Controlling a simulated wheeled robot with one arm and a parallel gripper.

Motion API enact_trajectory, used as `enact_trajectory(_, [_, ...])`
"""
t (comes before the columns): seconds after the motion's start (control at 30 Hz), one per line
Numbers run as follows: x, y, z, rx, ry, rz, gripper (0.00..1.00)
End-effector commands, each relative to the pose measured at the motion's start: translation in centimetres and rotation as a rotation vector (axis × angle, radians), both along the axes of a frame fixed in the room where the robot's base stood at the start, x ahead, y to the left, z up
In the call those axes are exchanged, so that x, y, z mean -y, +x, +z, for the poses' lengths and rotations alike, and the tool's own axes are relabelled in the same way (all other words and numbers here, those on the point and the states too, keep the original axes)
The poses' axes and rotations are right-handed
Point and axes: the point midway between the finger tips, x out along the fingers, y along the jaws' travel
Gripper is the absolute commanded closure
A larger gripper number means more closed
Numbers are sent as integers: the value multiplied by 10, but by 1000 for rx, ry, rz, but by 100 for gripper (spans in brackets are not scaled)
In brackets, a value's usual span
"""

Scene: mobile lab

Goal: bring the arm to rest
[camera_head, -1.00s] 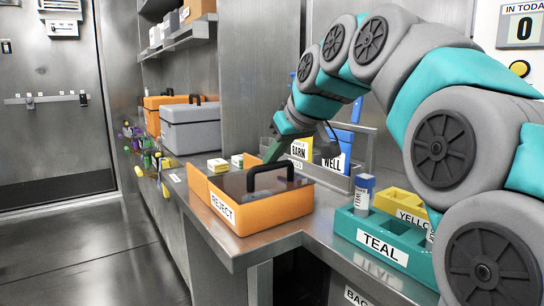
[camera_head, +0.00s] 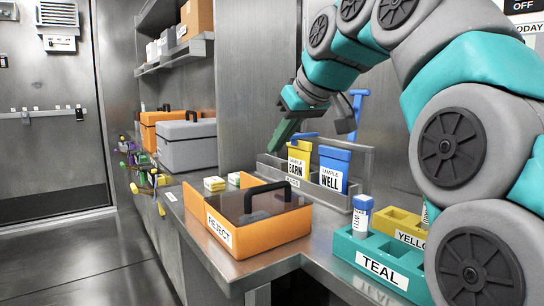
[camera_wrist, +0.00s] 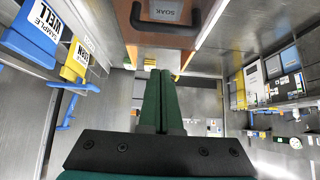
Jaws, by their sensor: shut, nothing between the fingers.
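My gripper (camera_head: 277,147) is in the air above and behind the orange REJECT box, beside the sample bags. Its green fingers are together and empty, as the wrist view (camera_wrist: 159,80) also shows. My arm arches in from the right side of the head view. The orange REJECT box (camera_head: 235,240) stands on the steel bench below, with a dark lid and a black handle (camera_head: 268,190). The handle also shows at the top of the wrist view (camera_wrist: 167,25).
A yellow BARN bag (camera_head: 299,165) and a blue WELL bag (camera_head: 333,168) stand in a metal rack behind the box. A teal rack (camera_head: 380,262) with a vial (camera_head: 361,215) is at the right. A grey case (camera_head: 188,145) and orange case (camera_head: 160,120) stand at the left.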

Motion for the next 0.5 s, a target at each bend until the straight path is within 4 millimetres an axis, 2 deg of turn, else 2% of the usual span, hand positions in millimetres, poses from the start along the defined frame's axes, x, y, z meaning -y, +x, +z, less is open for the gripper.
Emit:
enact_trajectory(0.07, [2,-4,-6,-17,-3,-8,100])
enact_trajectory(0.17, [6,-12,-26,-65,-10,-29,100])
enact_trajectory(0.27, [12,-24,-57,-136,-24,-66,100])
enact_trajectory(0.5, [33,-70,-143,-316,-69,-169,100])
